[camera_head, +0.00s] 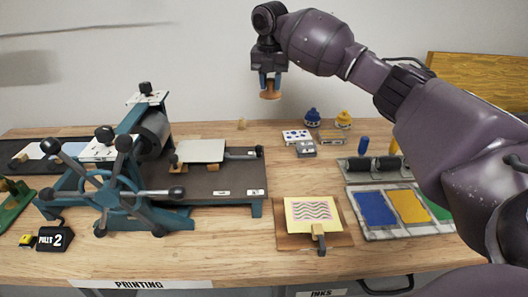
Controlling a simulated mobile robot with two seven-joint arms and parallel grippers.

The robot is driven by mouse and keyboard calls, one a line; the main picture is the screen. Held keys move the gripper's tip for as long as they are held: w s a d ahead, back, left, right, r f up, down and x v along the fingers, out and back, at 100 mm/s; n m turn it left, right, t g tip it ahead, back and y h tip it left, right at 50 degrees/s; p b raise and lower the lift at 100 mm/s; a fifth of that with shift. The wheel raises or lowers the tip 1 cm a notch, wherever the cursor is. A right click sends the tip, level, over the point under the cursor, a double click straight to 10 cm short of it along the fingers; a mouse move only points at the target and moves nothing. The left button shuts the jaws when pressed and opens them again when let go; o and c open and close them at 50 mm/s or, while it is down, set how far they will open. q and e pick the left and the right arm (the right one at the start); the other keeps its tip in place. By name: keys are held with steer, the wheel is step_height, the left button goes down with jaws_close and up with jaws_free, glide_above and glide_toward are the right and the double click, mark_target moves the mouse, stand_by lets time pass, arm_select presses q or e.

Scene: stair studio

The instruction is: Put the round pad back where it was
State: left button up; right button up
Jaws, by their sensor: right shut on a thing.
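My right gripper (268,72) is high up against the white wall, pointing down. It is shut on a small brown round pad (270,94), which hangs in the air well above the back of the table. The pad's upper part is hidden between the fingers. My left gripper is out of view.
A blue press (160,217) fills the left of the wooden table (230,265). Blue (312,117) and yellow (343,119) knobbed things stand at the back, behind small printed blocks (296,135). A print on a board (338,238), rollers (378,166) and an ink tray (356,232) sit on the right.

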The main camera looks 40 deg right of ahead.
steer(key=shift+s+d+r, duration=0.1)
steer(key=shift+s+r, duration=0.2)
steer(key=shift+s, duration=0.05)
steer(key=shift+s+f, duration=0.2)
steer(key=shift+s, duration=0.1)
steer(key=shift+n, duration=0.3)
step_height(320, 180, down, 19)
steer(key=b, duration=0.3)
steer(key=shift+f, duration=0.4)
steer(key=shift+r, duration=0.15)
steer(key=o, duration=0.7)
steer(key=shift+f, duration=0.2)
steer(key=shift+o, duration=0.7)
